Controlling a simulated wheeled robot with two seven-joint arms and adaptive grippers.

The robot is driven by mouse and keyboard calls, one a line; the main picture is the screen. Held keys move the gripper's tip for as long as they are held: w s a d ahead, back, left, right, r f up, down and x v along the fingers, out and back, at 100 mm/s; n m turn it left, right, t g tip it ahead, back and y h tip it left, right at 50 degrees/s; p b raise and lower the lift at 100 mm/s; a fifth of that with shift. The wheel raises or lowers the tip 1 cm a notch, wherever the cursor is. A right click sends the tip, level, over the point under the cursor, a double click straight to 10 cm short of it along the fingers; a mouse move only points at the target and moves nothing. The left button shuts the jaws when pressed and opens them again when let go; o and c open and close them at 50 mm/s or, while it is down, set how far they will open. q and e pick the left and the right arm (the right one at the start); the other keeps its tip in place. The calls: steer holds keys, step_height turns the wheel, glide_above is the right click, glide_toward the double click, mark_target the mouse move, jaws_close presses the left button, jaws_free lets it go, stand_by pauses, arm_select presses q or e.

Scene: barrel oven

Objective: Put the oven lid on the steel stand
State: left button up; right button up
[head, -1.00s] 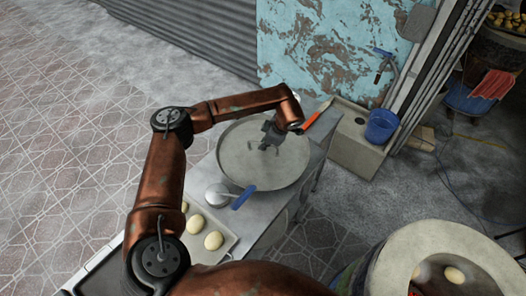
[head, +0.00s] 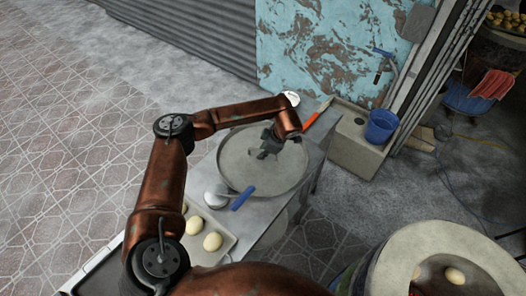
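The oven lid (head: 235,170) is a wide round grey disc with a raised rim, lying flat over the grey steel stand (head: 258,216). The lid hides most of the stand's top; whether it fully rests there or hovers just above cannot be told. My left gripper (head: 264,153) points down at the lid's centre, shut on its handle, which is mostly hidden by the fingers. My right gripper is not in view.
A ladle with a blue handle (head: 243,199) lies at the lid's near edge. A tray with dough balls (head: 213,241) is nearer. An orange-handled tool (head: 318,115) lies beyond the lid. The open barrel oven (head: 403,249) stands at lower right.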

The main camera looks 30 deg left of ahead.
arm_select(q)
steer(key=p+v, duration=0.1)
steer(key=v, duration=1.1)
steer(key=shift+s+r, duration=0.1)
steer(key=shift+r, duration=0.05)
